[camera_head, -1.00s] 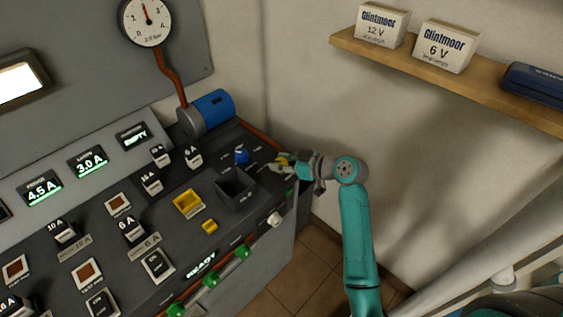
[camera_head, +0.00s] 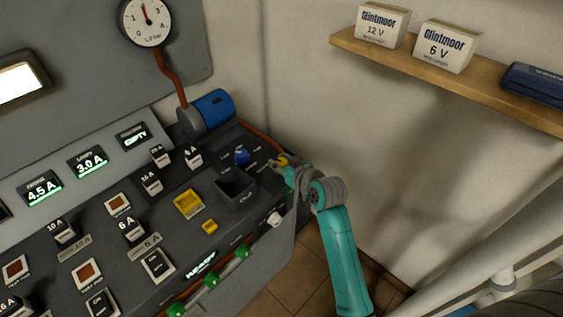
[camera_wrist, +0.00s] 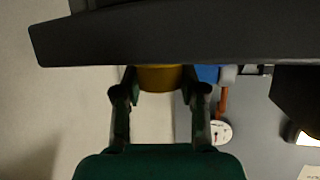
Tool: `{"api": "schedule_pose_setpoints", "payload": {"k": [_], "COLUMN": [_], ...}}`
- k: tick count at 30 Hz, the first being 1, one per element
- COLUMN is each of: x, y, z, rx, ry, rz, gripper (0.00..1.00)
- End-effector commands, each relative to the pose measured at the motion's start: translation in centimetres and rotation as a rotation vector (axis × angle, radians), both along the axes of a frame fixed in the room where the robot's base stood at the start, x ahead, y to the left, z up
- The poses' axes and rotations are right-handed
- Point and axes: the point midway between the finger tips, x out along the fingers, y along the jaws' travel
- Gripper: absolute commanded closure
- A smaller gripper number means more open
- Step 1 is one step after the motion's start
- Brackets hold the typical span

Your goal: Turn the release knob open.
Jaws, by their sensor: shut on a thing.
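The yellow knob (camera_head: 283,160), which I take as the release knob, is at the far right end of the dark console, beyond the open black box. My gripper (camera_head: 280,166) is at it, coming from the front right. In the wrist view the yellow knob (camera_wrist: 158,78) sits between the two fingers of my gripper (camera_wrist: 160,95), with the dark console edge above it in the picture. The fingers are shut on its sides. Its marking and exact turn angle are too small or hidden to read.
A blue knob (camera_head: 241,156) and an open black box (camera_head: 235,189) are left of my gripper. A blue cylinder (camera_head: 213,108) lies behind them. A gauge (camera_head: 146,20) hangs on the back panel. A shelf (camera_head: 480,92) with boxes is at the upper right.

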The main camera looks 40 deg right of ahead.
Motion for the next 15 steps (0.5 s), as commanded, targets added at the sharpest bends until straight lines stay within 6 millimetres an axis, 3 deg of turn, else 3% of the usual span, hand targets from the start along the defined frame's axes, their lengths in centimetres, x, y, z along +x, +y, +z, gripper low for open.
{"api": "schedule_pose_setpoints", "payload": {"k": [15], "x": [0.13], "y": [0.28], "z": [0.0], "rx": [-0.002], "ry": [0.001], "rz": [-0.362], "gripper": [0.94]}}
